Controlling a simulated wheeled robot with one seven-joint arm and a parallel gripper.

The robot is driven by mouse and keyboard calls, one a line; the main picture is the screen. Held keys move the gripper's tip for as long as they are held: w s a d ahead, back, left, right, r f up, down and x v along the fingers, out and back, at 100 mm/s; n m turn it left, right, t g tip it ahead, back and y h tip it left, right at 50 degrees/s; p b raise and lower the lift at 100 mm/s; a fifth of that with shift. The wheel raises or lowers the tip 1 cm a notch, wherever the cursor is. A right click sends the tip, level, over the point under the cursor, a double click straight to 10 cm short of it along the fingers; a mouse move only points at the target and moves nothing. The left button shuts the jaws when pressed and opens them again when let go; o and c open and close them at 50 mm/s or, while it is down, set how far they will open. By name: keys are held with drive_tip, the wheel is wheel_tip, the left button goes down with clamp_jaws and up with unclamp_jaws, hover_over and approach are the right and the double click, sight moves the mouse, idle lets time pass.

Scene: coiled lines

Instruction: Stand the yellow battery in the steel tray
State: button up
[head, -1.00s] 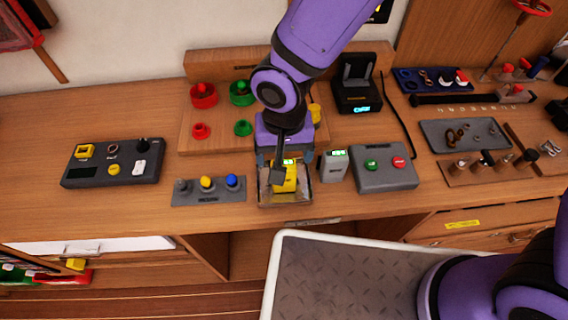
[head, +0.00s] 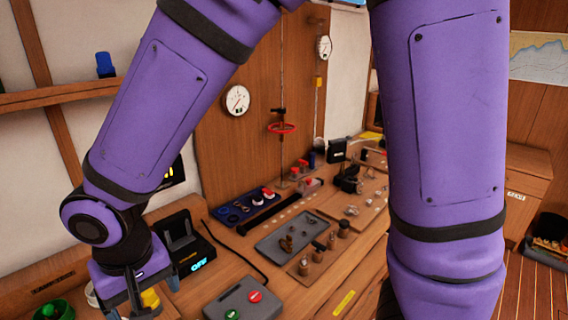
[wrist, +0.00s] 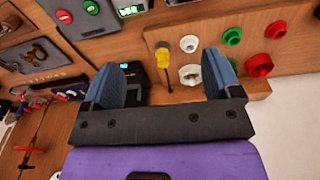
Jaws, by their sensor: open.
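My gripper (head: 140,300) is at the lower left of the head view, partly cut off by the bottom edge. In the wrist view its two blue-grey fingers (wrist: 164,74) are wide apart with nothing held between them.
The black charger (head: 187,246) reads OFF. Red and green knobs (wrist: 276,28) are on the board.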

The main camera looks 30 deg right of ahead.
drive_tip(key=w+d+r+m+t, duration=0.1)
drive_tip(key=d+r, duration=0.5)
drive_tip(key=d, duration=0.2)
drive_tip(key=w+d+r+t, duration=0.1)
drive_tip(key=d+r, duration=0.4)
drive_tip(key=d, duration=0.3)
drive_tip(key=s+d+r+t, duration=0.1)
drive_tip(key=s+d+r, duration=0.2)
drive_tip(key=d, duration=0.3)
drive_tip(key=s+d+r+m+t, duration=0.1)
drive_tip(key=s+d+r, duration=0.3)
drive_tip(key=s+d, duration=0.2)
drive_tip(key=shift+s+d+r, duration=0.15)
drive_tip(key=shift+s+d, duration=0.1)
drive_tip(key=shift+d, duration=0.55)
